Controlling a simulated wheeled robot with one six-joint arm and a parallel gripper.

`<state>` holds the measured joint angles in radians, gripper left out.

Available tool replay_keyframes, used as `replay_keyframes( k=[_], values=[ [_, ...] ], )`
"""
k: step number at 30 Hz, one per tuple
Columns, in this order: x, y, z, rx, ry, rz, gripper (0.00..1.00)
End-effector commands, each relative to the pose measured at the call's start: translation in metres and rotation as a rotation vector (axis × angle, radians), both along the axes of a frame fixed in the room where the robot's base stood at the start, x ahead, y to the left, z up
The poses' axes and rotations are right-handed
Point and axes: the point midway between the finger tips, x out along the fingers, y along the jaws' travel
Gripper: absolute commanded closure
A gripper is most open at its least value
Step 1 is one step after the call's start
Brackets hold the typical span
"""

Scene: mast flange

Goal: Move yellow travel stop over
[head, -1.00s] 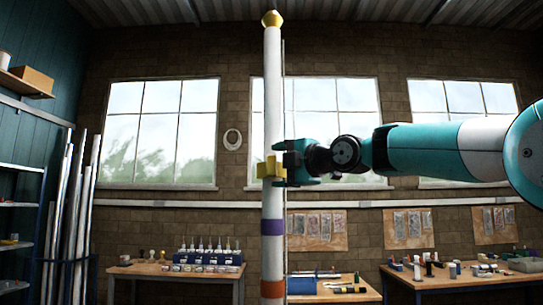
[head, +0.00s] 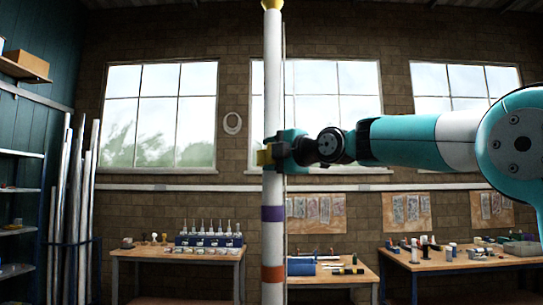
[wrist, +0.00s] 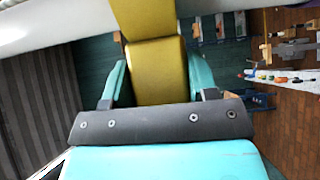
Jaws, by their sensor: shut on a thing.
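The yellow travel stop (head: 265,156) sits on the upright white mast (head: 273,110), above its purple band. My gripper (head: 281,152) reaches it from the right at the mast and is shut on it, hiding part of it. In the wrist view the stop's yellow block (wrist: 157,72) lies between my two teal fingers, and its yellow band (wrist: 143,17) crosses the white mast (wrist: 60,27).
The mast carries a purple band (head: 272,214) below the stop, an orange band (head: 272,273) lower down and a yellow cap (head: 272,4) on top. A thin line runs along its right side. Workbenches (head: 178,254) stand behind; metal tubes (head: 66,190) lean at left.

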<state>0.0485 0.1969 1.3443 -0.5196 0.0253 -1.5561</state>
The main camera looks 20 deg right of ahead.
Motion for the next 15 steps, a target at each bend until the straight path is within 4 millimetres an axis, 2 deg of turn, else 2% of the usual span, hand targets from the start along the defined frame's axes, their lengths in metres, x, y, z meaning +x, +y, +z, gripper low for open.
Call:
replay_keyframes(
  k=[5,15],
  values=[
    [0.0,0.0,-0.018,0.0,0.0,0.0,0.9],
    [0.0,0.0,-0.076,0.0,0.001,0.0,0.9]
  ],
)
